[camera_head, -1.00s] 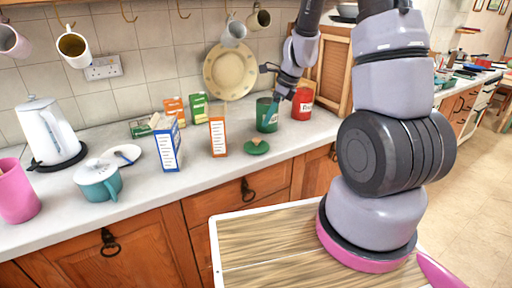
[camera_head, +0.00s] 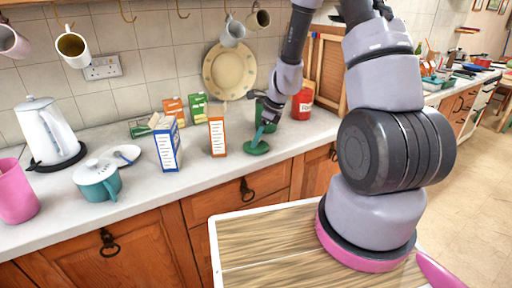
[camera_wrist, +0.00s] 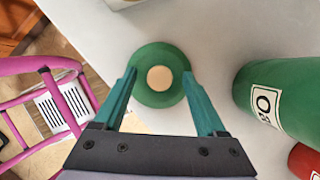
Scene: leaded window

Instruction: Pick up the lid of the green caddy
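The green lid (camera_head: 257,148) lies flat on the countertop near its front edge. In the wrist view the lid (camera_wrist: 146,91) is a round green disc with a pale tan knob (camera_wrist: 159,78) at its middle. My gripper (camera_head: 262,133) is just above the lid, pointing down. In the wrist view its teal fingers (camera_wrist: 159,75) are apart, one on each side of the knob, with nothing between them but the knob; I cannot tell whether they touch it. The green caddy (camera_wrist: 282,101) stands right of the lid in the wrist view; in the head view my arm partly hides it (camera_head: 262,112).
A red canister (camera_head: 302,104) stands right of the caddy. An orange-edged box (camera_head: 217,133) and a blue-edged box (camera_head: 166,146) stand to the left. A plate (camera_head: 229,72) leans on the wall behind. The counter (camera_head: 200,170) is bare around the lid's front and left.

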